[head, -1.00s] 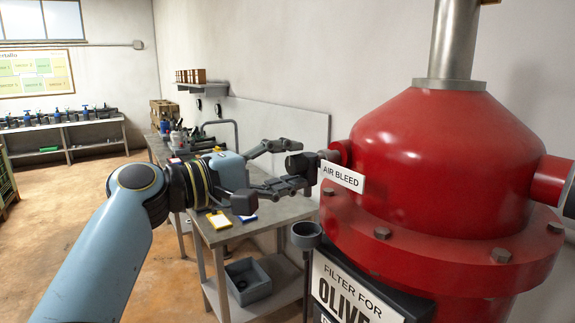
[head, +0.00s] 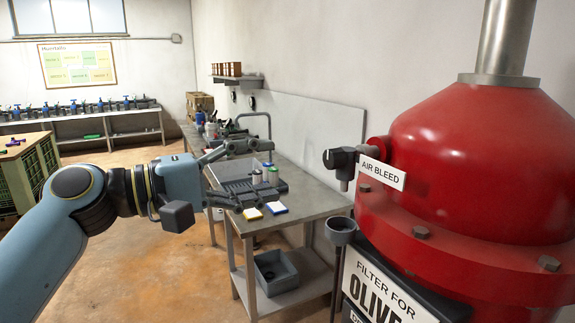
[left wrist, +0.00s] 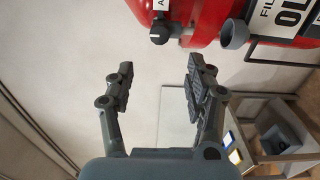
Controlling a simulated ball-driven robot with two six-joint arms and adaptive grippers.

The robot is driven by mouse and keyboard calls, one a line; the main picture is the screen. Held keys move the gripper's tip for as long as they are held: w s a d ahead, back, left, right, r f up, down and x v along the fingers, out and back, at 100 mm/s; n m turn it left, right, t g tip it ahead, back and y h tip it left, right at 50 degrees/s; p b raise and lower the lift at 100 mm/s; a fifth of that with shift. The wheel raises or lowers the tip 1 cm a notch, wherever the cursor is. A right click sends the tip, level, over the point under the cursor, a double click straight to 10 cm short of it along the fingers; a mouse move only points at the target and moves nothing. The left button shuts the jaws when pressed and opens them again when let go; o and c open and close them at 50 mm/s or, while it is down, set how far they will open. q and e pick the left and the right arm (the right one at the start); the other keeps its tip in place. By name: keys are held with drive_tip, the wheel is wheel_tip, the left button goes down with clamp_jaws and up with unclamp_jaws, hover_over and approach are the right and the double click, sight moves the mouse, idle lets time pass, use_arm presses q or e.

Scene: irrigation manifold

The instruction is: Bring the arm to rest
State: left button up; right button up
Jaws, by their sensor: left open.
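My left gripper (head: 252,176) is open and empty, left of the red filter tank (head: 465,140) and apart from it. In the left wrist view its two fingers (left wrist: 160,78) are spread with nothing between them. The dark air bleed valve (head: 343,162) sticks out from the tank's left side beside its white "AIR BLEED" label (head: 382,173). The valve also shows at the top of the left wrist view (left wrist: 160,30), beyond the fingertips. My right gripper is out of view.
A grey funnel cup (head: 341,229) stands below the valve. A metal workbench (head: 315,208) behind my gripper holds a dark tray, small bottles and yellow and blue pads. A grey bin (head: 277,272) sits on its lower shelf. Green crates (head: 30,170) stand left; open floor lies between.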

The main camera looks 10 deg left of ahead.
use_arm(q)
drive_tip(key=shift+s+a, duration=0.25)
drive_tip(key=shift+a, duration=0.05)
